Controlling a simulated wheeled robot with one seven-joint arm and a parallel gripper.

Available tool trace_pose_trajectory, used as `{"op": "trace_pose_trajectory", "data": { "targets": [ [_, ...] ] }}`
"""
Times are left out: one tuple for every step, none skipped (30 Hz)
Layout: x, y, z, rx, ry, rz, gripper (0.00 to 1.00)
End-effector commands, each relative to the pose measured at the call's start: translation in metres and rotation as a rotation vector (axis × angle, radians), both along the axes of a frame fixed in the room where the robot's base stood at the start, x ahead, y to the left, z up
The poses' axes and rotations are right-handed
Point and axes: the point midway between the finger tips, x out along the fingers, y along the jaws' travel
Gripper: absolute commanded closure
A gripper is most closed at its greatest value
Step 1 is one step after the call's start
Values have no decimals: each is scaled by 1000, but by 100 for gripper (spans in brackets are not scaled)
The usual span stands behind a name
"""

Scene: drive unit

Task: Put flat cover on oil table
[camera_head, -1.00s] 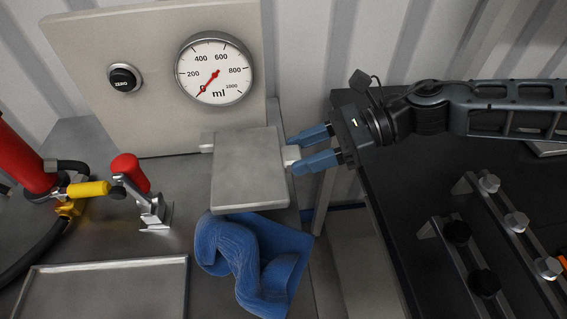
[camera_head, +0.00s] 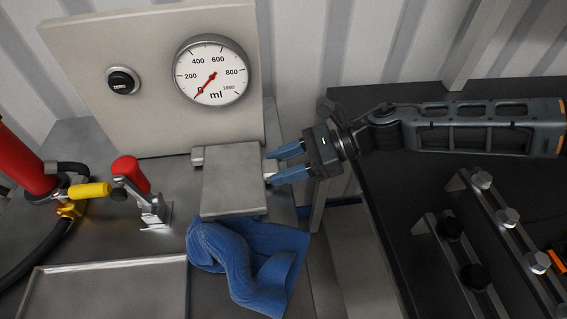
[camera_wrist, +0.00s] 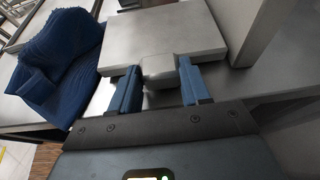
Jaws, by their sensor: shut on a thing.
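The flat cover (camera_head: 233,182) is a square grey metal plate with a small block on its left edge and one on its right edge. My gripper (camera_head: 281,164) is at its right side, with blue fingers shut on the right block. In the wrist view the block (camera_wrist: 159,68) sits between my two fingers (camera_wrist: 158,88), with the flat cover (camera_wrist: 160,30) beyond it. The oil table (camera_head: 95,235) is the grey metal surface at the left. The cover is over its right part; whether it touches the surface I cannot tell.
A blue cloth (camera_head: 250,262) lies just in front of the cover. A gauge panel (camera_head: 150,70) stands behind it. A red-handled clamp (camera_head: 140,190) and a shallow tray (camera_head: 105,295) are to the left. A dark table (camera_head: 400,220) with metal rails is at the right.

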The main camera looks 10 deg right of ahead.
Motion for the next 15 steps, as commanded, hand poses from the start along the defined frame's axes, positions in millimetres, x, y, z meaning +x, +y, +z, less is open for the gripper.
{"op": "trace_pose_trajectory", "data": {
  "targets": [
    [-2, 0, -6, -6, -3, 5, 100],
    [-2, 0, -7, -6, -3, 5, 100],
    [-2, 0, -8, -6, -3, 5, 100],
    [-2, -1, -9, -9, -3, 5, 51],
    [-2, -1, -8, -8, -3, 6, 48],
    [-2, -1, -8, -8, -2, 5, 44],
    [-2, -1, -8, -8, -3, 4, 41],
    [-2, -1, -7, -7, -3, 4, 38],
    [-2, -1, -7, -7, -2, 4, 34],
    [-2, -1, -7, -6, -2, 4, 31],
    [-2, -1, -6, -6, -2, 4, 29],
    [-2, -1, -6, -6, -2, 4, 28],
    [-2, -1, -6, -5, -2, 4, 28],
    [-1, -1, -6, -5, -2, 4, 28],
    [-1, -1, -6, -5, -2, 3, 28]
  ]
}}
